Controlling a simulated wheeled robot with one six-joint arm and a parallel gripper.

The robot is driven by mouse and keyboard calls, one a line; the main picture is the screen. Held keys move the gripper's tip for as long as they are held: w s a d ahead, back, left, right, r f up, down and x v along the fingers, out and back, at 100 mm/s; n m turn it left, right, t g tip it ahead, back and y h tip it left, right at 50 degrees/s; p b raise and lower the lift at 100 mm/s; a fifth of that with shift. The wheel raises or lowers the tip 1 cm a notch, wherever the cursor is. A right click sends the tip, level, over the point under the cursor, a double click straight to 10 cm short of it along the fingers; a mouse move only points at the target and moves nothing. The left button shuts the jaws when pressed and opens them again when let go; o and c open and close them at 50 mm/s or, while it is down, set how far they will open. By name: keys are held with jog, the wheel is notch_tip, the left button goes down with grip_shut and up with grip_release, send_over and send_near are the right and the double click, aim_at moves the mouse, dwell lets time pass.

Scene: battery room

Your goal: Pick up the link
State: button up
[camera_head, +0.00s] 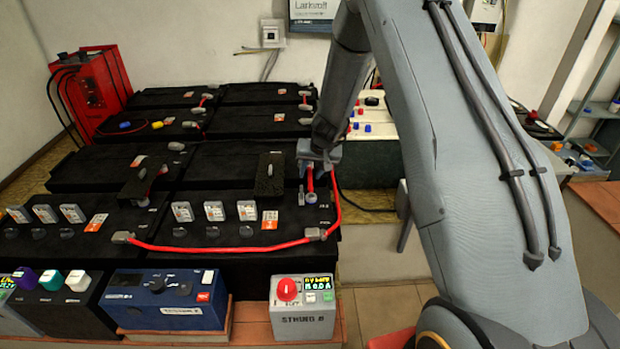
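A red cable link (215,247) lies in a shallow curve across the front of the front black batteries, with grey lugs at its ends. Another red cable (337,200) runs down the right side of the front right battery. Which of these the task calls the link I cannot tell. My gripper (312,165) points down over the right edge of the batteries, right above a short upright red piece (310,181) with a blue-grey base. The fingers are small and partly hidden, so their opening and any hold are unclear.
Black batteries (235,165) stand in rows, with two raised black blocks (270,174) on top. A red charger (92,88) stands at the back left. A blue meter (165,299) and a grey box with a red button (302,309) stand in front. Tiled floor lies at right.

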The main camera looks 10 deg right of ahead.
aim_at(311, 174)
jog(key=shift+c, duration=0.6)
grip_shut()
jog(key=shift+r, duration=0.15)
jog(key=shift+r, duration=1.65)
jog(key=s+d+b, duration=0.2)
jog(key=s+b, duration=0.3)
jog(key=s, duration=0.3)
jog(key=s+d+r+b, duration=0.1)
jog(key=s+d+b, duration=0.1)
jog(key=s+b, duration=0.3)
jog(key=shift+s+r, duration=0.25)
jog(key=shift+s, duration=2)
jog(key=shift+d, duration=0.15)
